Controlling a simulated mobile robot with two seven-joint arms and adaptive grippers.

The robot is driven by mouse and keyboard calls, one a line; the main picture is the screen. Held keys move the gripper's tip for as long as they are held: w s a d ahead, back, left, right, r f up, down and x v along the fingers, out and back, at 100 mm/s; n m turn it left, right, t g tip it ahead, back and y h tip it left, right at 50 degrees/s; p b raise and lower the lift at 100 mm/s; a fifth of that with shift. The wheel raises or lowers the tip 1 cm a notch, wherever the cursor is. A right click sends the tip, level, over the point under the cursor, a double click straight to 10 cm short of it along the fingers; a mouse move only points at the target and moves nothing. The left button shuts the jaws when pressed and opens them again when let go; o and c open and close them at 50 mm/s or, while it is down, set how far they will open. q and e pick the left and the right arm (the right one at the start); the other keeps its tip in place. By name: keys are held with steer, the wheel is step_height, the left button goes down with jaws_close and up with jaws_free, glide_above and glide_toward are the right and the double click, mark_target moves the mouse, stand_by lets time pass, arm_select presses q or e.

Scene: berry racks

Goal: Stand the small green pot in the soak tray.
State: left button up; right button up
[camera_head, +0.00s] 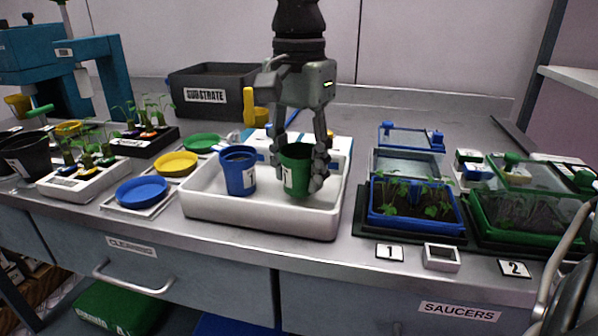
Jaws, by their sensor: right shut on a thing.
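The small green pot (296,172) is upright between the fingers of my right gripper (305,168), which comes down from above and is shut on it. The pot is over the right half of the white soak tray (262,222), within its walls. I cannot tell whether its base touches the tray floor. A blue pot (238,174) stands in the left half of the same tray, with a small gap to the green pot. My left gripper is not in view.
Blue (142,191), yellow (176,163) and green (201,143) saucers lie left of the tray. A dark substrate box (212,95) stands behind. To the right are a blue seedling tray (417,229) and a green covered one (520,235).

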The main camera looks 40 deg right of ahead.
steer(key=shift+f, duration=0.5)
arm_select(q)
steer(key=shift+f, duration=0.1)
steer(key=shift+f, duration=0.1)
arm_select(e)
steer(key=shift+f, duration=0.1)
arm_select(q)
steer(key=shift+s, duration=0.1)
arm_select(e)
steer(key=shift+f, duration=0.1)
steer(key=o, duration=1.1)
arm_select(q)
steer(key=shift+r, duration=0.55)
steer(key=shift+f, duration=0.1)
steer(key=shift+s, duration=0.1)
